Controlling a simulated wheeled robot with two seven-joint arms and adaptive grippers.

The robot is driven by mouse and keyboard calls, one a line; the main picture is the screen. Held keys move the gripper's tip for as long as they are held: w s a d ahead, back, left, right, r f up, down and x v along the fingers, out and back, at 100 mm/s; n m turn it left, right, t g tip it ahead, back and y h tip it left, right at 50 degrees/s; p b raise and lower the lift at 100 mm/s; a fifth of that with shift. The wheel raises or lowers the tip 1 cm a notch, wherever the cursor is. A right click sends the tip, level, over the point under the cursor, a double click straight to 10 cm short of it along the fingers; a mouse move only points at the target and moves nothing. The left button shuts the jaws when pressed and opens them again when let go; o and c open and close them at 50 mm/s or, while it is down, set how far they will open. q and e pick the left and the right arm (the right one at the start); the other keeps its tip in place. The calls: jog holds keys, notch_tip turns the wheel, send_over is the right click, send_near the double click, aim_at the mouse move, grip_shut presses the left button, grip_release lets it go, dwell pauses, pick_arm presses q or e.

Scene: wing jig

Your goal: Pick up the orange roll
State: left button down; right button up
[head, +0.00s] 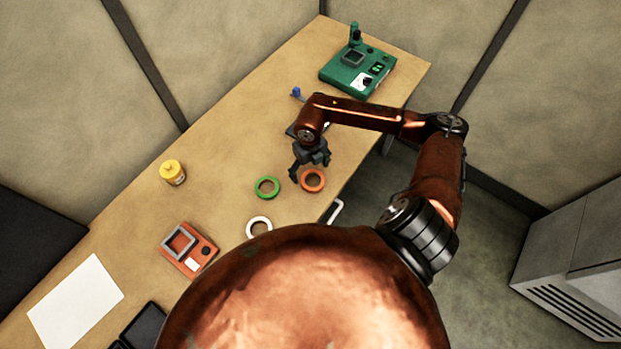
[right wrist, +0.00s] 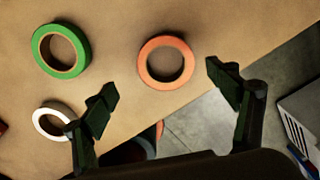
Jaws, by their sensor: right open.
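The orange roll (head: 313,181) lies flat on the wooden table near its right edge in the head view. In the right wrist view the orange roll (right wrist: 166,42) shows whole, ahead of and between the spread fingers. My right gripper (head: 308,175) is above the table, just up and left of the roll in the head view. It also shows in the right wrist view (right wrist: 160,78), open and empty, with no finger touching the roll. My left gripper is not in view.
A green roll (head: 267,187) lies left of the orange one, and a white roll (head: 259,227) lies nearer. A yellow jar (head: 172,172), an orange device (head: 188,250), and a green device (head: 357,70) stand farther off on the table (head: 225,130). Floor shows past its right edge.

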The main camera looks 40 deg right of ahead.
aim_at(313, 183)
jog(key=f, duration=0.2)
jog(key=f+p, duration=0.1)
jog(key=f, duration=0.3)
jog(key=shift+s+d+f+p, duration=0.1)
jog(key=shift+s+d+p, duration=0.2)
jog(key=shift+d, duration=0.1)
jog(key=shift+f, duration=0.2)
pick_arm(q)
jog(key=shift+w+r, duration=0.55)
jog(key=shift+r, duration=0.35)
pick_arm(e)
jog(key=shift+c, duration=0.6)
jog(key=c, duration=1.2)
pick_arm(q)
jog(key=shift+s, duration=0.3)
pick_arm(e)
jog(key=shift+o, duration=0.2)
jog(key=shift+r, duration=0.15)
